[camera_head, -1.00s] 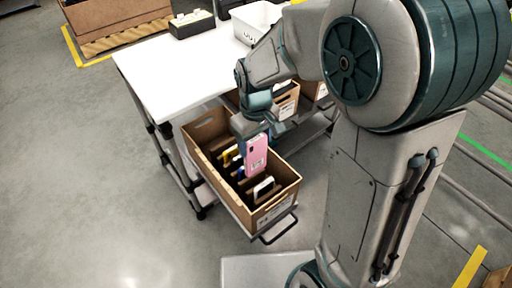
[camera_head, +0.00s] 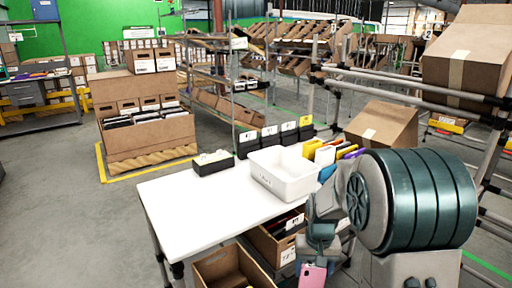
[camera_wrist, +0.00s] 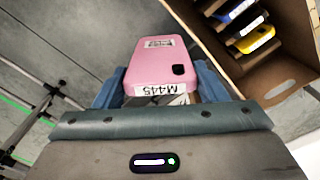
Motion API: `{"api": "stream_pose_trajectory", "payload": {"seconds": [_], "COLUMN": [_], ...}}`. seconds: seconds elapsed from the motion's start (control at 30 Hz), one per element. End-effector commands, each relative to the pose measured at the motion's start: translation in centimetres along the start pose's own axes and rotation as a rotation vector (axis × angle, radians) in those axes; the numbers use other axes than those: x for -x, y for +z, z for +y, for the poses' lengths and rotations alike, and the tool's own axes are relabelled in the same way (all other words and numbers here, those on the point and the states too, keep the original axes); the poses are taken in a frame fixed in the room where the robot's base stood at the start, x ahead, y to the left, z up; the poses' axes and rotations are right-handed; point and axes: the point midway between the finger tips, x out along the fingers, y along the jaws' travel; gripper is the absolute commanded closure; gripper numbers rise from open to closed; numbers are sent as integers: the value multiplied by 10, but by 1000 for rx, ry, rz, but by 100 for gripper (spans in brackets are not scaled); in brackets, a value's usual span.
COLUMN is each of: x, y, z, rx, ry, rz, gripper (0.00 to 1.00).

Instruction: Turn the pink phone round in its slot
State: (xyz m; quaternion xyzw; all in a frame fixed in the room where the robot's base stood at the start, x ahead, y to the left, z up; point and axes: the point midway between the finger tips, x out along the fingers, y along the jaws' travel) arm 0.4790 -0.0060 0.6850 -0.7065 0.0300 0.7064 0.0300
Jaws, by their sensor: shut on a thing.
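My gripper (camera_wrist: 158,95) is shut on the pink phone (camera_wrist: 160,62); blue fingers show on both sides of it. The phone bears a white label reading M445, upside down in the wrist view, and a dark camera patch. In the head view the phone (camera_head: 312,275) hangs below my wrist at the bottom edge, partly cut off. In the wrist view the carton (camera_wrist: 272,82) is at the right, with a yellow phone (camera_wrist: 256,40) and a blue one (camera_wrist: 240,10) inside. The phone is outside the carton.
A white table (camera_head: 190,212) stands behind the carton, bearing a white bin (camera_head: 283,174) and a small black box (camera_head: 213,163). Another carton (camera_head: 276,240) is under the table, close to my gripper. Rack rails (camera_head: 410,85) stand at the right.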

Motion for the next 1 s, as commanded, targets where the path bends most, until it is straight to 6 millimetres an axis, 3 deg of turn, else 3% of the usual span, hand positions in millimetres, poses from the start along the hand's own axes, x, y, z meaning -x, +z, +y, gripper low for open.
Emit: {"api": "stream_pose_trajectory", "payload": {"seconds": [0.4,0.47,1.0], "x": [-55,-40,12], "y": [-38,-38,-32], "z": [-10,-10,-10], "rx": [84,85,85], "ry": [0,0,-2], "rz": [0,0,-2], "gripper": [55,55,55]}}
